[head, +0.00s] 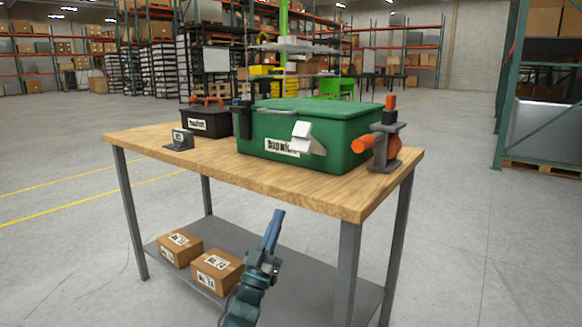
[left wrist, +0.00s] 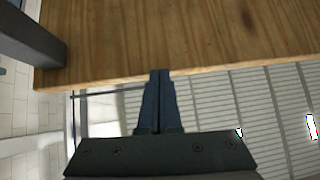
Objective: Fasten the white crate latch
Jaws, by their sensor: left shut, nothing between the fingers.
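The green crate (head: 350,129) stands on the wooden table, its lid lying on top. The white crate latch (head: 308,138) is on the crate's front face, above and right of a white label. It appears to stick out at a tilt; I cannot tell whether it is hooked. My left gripper (head: 277,213) is in front of the table, lower than the tabletop and well apart from the latch. Its fingers (left wrist: 160,73) are shut together and empty, near the table's front edge in the left wrist view. My right gripper is not in view.
The wooden tabletop (head: 200,142) has bare room at its front. An orange and grey clamp-like fixture (head: 386,145) stands right of the crate. A black box (head: 207,124) and a small dark block (head: 180,140) stand left. Two cartons (head: 217,271) sit on the lower shelf.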

